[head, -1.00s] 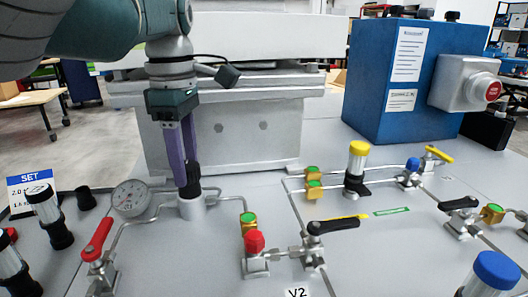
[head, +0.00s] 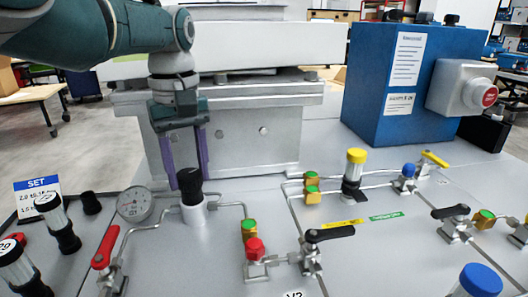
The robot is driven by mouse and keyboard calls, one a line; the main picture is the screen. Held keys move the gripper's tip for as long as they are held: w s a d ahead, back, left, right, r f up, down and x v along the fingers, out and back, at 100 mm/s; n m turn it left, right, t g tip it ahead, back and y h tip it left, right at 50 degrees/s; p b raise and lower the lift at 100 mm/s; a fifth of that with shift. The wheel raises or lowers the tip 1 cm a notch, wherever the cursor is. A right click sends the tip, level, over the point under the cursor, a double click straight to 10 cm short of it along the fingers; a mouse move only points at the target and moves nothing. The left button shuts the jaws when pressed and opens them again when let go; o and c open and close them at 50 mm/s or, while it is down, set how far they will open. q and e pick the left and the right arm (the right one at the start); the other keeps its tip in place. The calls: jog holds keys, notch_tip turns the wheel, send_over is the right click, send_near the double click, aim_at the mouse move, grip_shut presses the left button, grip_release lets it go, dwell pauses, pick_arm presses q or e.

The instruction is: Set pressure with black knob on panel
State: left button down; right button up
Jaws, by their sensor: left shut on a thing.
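The black knob (head: 189,184) sits on top of a silver regulator body (head: 194,213) on the grey panel. My left gripper (head: 187,180) comes down from above with its two purple fingers, one on either side of the knob, and is shut on it. A round white pressure gauge (head: 135,203) stands just left of the knob; its needle is too small to read. A blue and white SET sign (head: 38,195) stands at the left edge, its lower text hard to read. My right gripper is not in view.
A red-handled lever (head: 106,248) stands front left of the knob. A red knob (head: 255,248) and a black lever (head: 329,235) lie to the right. A yellow-capped part (head: 355,170) and a blue box (head: 405,85) are farther right.

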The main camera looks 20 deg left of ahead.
pick_arm(q)
jog(key=m, duration=0.4)
jog(key=shift+m, duration=0.3)
jog(key=m, duration=0.5)
jog(key=shift+m, duration=0.3)
jog(key=m, duration=1.4)
jog(key=shift+r, duration=0.1)
jog(key=m, duration=0.6)
jog(key=shift+m, duration=0.3)
jog(key=shift+c, duration=1.5)
grip_release()
